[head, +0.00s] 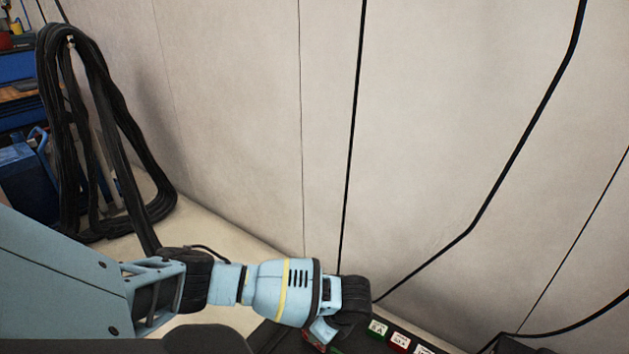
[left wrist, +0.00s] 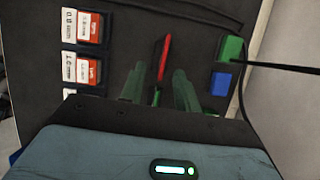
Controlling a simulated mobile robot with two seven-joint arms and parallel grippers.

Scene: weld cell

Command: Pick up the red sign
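A thin red sign (left wrist: 163,58) stands out from the dark surface in the left wrist view, seen nearly edge-on. Its lower end runs down between the two dark green fingers of my left gripper (left wrist: 160,76). The fingers are apart, with a visible gap on each side of the red piece, so the gripper is open around it and not closed on it. In the head view my left arm reaches to the bottom centre, and the left hand (head: 322,331) points down there. Its fingertips are not clear. My right gripper is in neither view.
Red-and-white labelled boxes (left wrist: 89,27) line the left of the dark surface (left wrist: 205,25). A green block (left wrist: 231,48) with a black cable and a blue block (left wrist: 221,84) sit right. Pale wall panels (head: 420,120) rise behind. Coiled black cables (head: 68,130) hang at left.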

